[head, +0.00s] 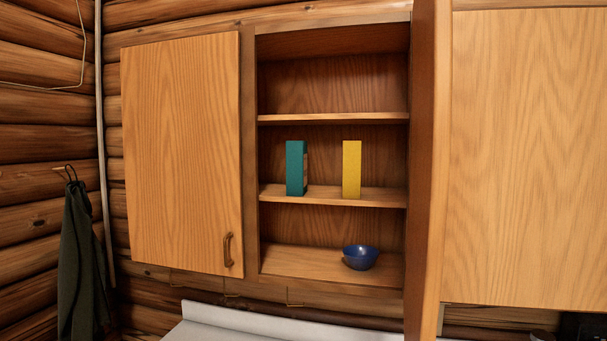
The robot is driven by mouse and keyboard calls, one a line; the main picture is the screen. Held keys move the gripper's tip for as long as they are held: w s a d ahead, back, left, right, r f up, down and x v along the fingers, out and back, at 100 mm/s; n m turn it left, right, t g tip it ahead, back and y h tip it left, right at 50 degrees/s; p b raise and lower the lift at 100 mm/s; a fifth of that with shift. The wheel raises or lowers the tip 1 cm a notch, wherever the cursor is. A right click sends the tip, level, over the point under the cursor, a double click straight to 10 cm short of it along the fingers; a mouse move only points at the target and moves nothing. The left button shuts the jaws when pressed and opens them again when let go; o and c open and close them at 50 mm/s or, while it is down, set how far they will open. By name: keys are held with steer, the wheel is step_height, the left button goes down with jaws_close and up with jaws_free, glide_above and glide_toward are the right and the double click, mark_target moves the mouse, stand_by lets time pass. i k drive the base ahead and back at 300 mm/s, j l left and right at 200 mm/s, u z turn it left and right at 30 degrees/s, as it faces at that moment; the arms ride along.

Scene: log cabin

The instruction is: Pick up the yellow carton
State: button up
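The yellow carton (352,170) stands upright on the middle shelf (385,196) of an open wooden wall cabinet in the head view. It is tall and narrow and stands right of the shelf's centre. A teal carton (296,168) of about the same height stands to its left on the same shelf, with a gap between them. My gripper is not in view.
A blue bowl (360,257) sits on the bottom shelf. The upper shelf (330,118) is bare. A closed door (185,150) is at left; an open door (428,170) juts forward on the right. A pale counter (230,325) lies below.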

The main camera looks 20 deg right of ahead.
mark_target(352, 150)
steer(key=i+j, duration=0.2)
steer(key=j, duration=0.2)
steer(key=i+j, duration=0.25)
steer(key=j, duration=0.15)
steer(key=i+j, duration=0.2)
steer(key=j, duration=0.2)
steer(key=i+j, duration=0.25)
steer(key=j, duration=0.15)
steer(key=i+j, duration=0.2)
steer(key=j, duration=0.15)
steer(key=i+j, duration=0.25)
steer(key=j, duration=0.15)
steer(key=j+z, duration=0.1)
steer(key=z, duration=0.3)
steer(key=i+j+z, duration=0.1)
steer(key=z, duration=0.3)
steer(key=j+z, duration=0.15)
steer(key=z, duration=0.25)
steer(key=j+z, duration=0.1)
steer(key=z, duration=0.3)
steer(key=j+z, duration=0.15)
steer(key=z, duration=0.25)
